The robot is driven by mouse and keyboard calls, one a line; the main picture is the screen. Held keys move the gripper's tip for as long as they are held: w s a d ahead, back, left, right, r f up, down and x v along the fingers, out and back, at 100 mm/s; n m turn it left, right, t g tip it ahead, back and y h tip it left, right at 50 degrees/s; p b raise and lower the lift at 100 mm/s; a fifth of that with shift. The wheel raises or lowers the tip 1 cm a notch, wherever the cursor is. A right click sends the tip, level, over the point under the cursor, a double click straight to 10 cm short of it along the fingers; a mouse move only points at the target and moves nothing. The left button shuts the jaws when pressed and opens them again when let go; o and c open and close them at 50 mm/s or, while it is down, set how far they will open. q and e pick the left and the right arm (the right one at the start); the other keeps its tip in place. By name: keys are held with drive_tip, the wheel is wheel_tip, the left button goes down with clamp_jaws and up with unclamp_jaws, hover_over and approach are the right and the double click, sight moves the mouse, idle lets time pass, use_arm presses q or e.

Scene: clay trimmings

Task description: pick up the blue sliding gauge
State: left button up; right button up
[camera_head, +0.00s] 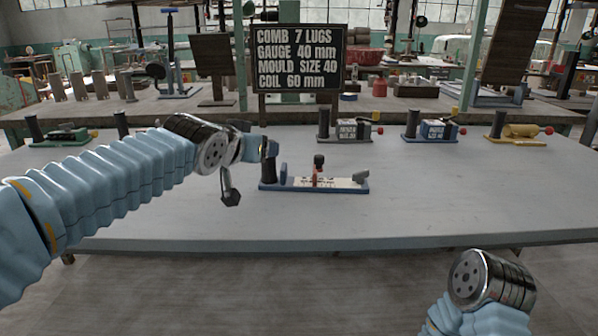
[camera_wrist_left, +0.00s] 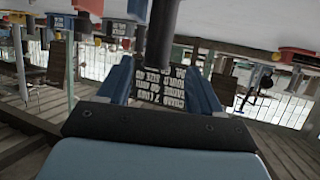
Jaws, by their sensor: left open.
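The blue sliding gauge (camera_head: 325,187) stands on the grey table, a little right of my left wrist in the head view. It has a long blue base, a pale scale plate, a red slider with a black knob, and an upright black handle (camera_head: 268,170) at its left end. My left gripper (camera_head: 266,148) is at the top of this handle. In the left wrist view the open fingers (camera_wrist_left: 160,85) have a dark upright post (camera_wrist_left: 161,35) between them; contact cannot be told. My right wrist shows at lower right, but its gripper is out of view.
Similar tools with black handles stand along the table's back edge: a grey one (camera_head: 345,138), a blue one (camera_head: 430,138), a yellow one (camera_head: 515,142) and a green one (camera_head: 62,142). A sign (camera_head: 300,58) stands behind. The table's (camera_head: 430,205) front and right are clear.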

use_arm(q)
drive_tip(key=p+x, duration=0.1)
drive_tip(key=x, duration=0.5)
drive_tip(key=shift+d+f+p, duration=0.2)
drive_tip(key=shift+f+p, duration=0.2)
drive_tip(key=shift+f, duration=0.05)
clamp_jaws()
drive_tip(key=shift+r, duration=0.1)
